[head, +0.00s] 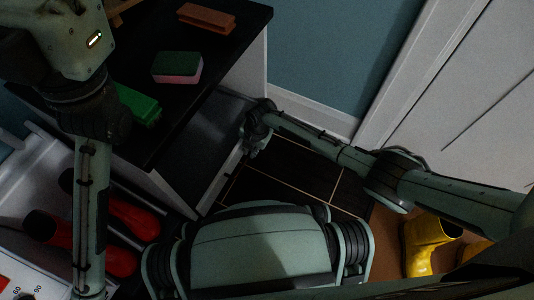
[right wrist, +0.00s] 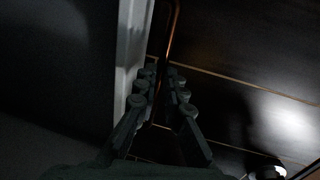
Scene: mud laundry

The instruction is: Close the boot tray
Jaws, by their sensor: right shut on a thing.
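The boot tray (head: 205,145) is a dark, shallow pull-out with a pale front panel, low beside the black-topped cabinet. It is pulled out, and its dark inside shows from above. My right gripper (head: 252,147) is at the far end of the tray's front panel. In the right wrist view the pale front panel (right wrist: 131,60) stands left of my right gripper (right wrist: 162,95). A thin copper-coloured handle (right wrist: 174,22) runs between the fingers, which are shut on it. My left arm reaches down the left of the head view, and its gripper is outside the frame.
The black-topped cabinet (head: 228,32) carries a brown brush or block (head: 207,18), a green-and-pink sponge (head: 177,67) and a green item (head: 138,104). Red boots (head: 130,217) stand at left, yellow boots (head: 430,240) at right. Dark tiled floor (head: 290,178) is clear before the tray.

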